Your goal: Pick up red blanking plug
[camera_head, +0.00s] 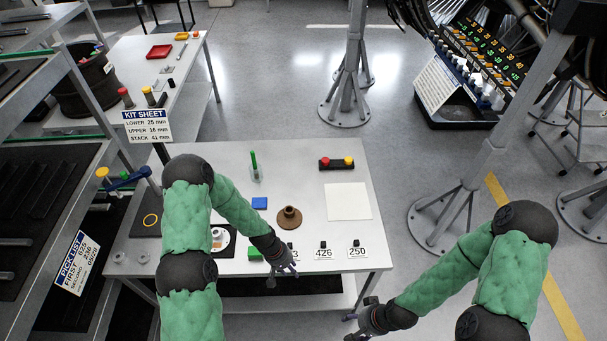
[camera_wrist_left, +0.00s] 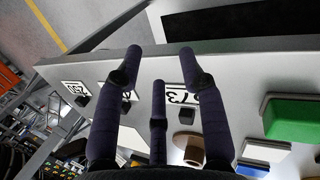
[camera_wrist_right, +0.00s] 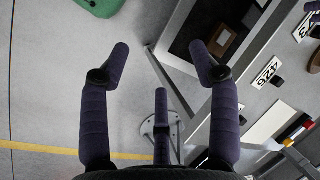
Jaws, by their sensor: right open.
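Two red-topped pieces could be the red blanking plug, and I cannot tell which is. One is the red knob (camera_head: 324,163) beside a yellow knob on a black holder (camera_head: 337,166), at the back of the near table. The other is a red-topped piece (camera_head: 125,92) on the far left table. My left gripper (camera_head: 285,270) is over the near table's front edge, empty. Its fingers are apart in the left wrist view (camera_wrist_left: 159,52). My right gripper (camera_head: 359,325) is in front of the table, low and empty. Its fingers are apart in the right wrist view (camera_wrist_right: 159,50).
The near table (camera_head: 315,185) also bears a brown flanged bush (camera_head: 289,218), a blue block (camera_head: 259,203), a green block (camera_head: 254,254), a green upright peg (camera_head: 253,165) and number cards (camera_head: 323,254). A white sheet (camera_head: 348,201) lies at right. Grey stand legs (camera_head: 450,210) stand right of the table.

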